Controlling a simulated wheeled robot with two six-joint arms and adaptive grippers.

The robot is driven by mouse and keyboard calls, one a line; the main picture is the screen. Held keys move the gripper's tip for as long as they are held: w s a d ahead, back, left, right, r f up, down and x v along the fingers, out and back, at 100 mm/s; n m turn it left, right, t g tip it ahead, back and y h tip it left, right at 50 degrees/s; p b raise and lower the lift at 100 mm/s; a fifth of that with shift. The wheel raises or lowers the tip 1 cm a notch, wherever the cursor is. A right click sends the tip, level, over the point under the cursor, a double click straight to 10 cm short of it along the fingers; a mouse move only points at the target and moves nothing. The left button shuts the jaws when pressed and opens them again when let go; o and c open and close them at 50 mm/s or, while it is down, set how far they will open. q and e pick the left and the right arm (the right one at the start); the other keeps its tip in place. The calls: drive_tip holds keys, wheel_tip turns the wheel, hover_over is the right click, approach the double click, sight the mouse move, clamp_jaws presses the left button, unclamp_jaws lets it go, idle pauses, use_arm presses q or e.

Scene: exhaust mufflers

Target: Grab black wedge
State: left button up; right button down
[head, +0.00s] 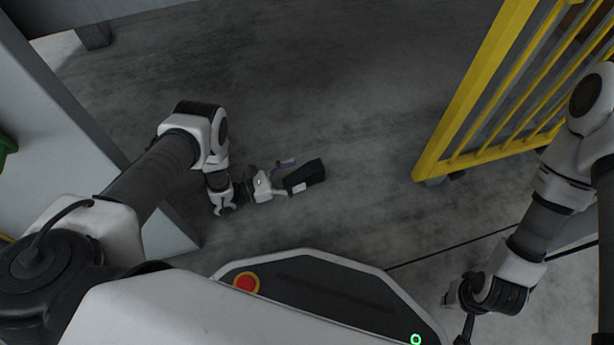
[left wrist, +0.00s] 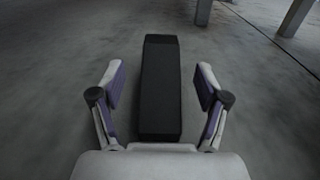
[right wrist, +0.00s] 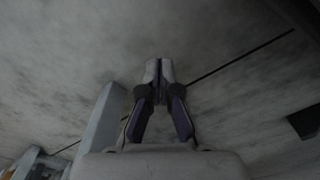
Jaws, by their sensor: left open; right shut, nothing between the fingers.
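The black wedge (head: 305,174) lies on the grey concrete floor in the head view. In the left wrist view the wedge (left wrist: 160,88) is a long dark block between the fingers. My left gripper (head: 290,176) is open around it, one finger on each side; a gap shows between each finger and the wedge. The left gripper also shows in the left wrist view (left wrist: 160,88). My right gripper (right wrist: 159,70) is shut and empty in the right wrist view. In the head view the right arm hangs at the lower right, its fingers mostly cut off by the bottom edge.
A yellow barrier (head: 480,85) stands on the floor at the upper right. A grey panel (head: 60,110) stands at the left, near my left arm. The floor around the wedge is clear. A dark line (right wrist: 230,62) crosses the floor below the right gripper.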

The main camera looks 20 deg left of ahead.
sight(303, 173)
use_arm(q)
drive_tip(key=x, duration=0.1)
drive_tip(key=b+x, duration=0.1)
drive_tip(key=x, duration=0.1)
drive_tip(key=b+x, duration=0.1)
drive_tip(key=shift+d+f, duration=0.15)
drive_tip(key=shift+f, duration=0.15)
use_arm(e)
drive_tip(key=f, duration=0.1)
drive_tip(key=w+f, duration=0.1)
drive_tip(key=f, duration=0.1)
drive_tip(key=shift+f, duration=0.2)
use_arm(q)
drive_tip(key=shift+w+d+r, duration=0.1)
drive_tip(key=shift+r, duration=0.05)
drive_tip(key=c, duration=1.4)
use_arm(e)
drive_tip(key=shift+r, duration=0.1)
use_arm(q)
drive_tip(key=shift+r, duration=0.1)
use_arm(e)
drive_tip(key=shift+r, duration=0.1)
